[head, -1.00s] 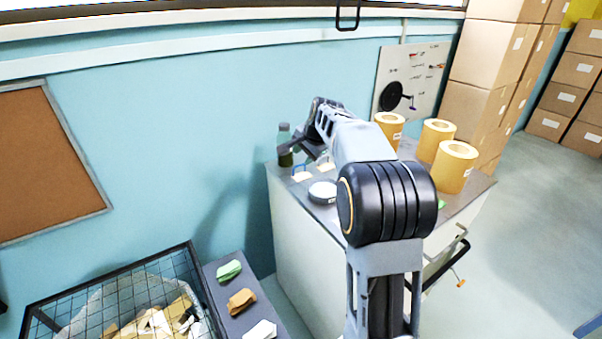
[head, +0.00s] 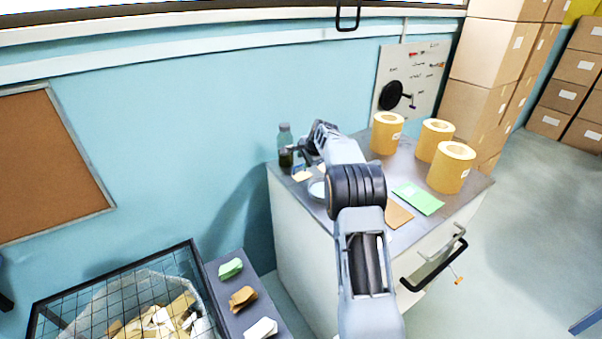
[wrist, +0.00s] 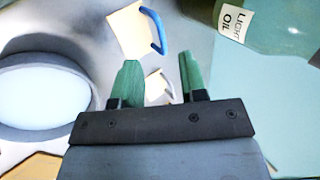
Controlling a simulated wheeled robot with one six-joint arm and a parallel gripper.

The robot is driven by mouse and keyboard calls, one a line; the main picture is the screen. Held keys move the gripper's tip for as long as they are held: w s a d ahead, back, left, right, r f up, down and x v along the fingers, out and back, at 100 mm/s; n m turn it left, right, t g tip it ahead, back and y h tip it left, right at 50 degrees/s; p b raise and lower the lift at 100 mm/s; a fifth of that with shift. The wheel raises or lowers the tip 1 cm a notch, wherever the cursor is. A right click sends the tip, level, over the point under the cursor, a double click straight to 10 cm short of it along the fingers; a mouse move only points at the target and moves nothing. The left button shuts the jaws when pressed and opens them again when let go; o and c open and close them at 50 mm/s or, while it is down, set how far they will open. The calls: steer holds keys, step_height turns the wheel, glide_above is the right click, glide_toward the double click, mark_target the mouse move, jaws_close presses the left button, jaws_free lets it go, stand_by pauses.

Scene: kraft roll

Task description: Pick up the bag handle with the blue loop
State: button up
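The handle with the blue loop (wrist: 154,32) shows in the wrist view as a bright blue curve on a tan card-like piece (wrist: 127,30). It lies on the grey worktop, just beyond my fingertips. My gripper (wrist: 160,62) is open and empty, its green fingers pointing toward the blue loop but apart from it. In the head view a tan piece (head: 301,176) shows small beside my gripper; the loops are hard to make out there.
An oil bottle (wrist: 270,25) stands right of the blue loop. A round white dish (wrist: 38,97) is at the left. In the head view, yellow rolls (head: 452,168), a green sheet (head: 418,198) and a brown sheet (head: 398,214) are on the worktop.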

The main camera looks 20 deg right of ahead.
mark_target(301, 165)
steer(key=shift+p+x, duration=1.25)
steer(key=shift+x, duration=1.45)
steer(key=shift+w+d, duration=0.1)
jaws_close()
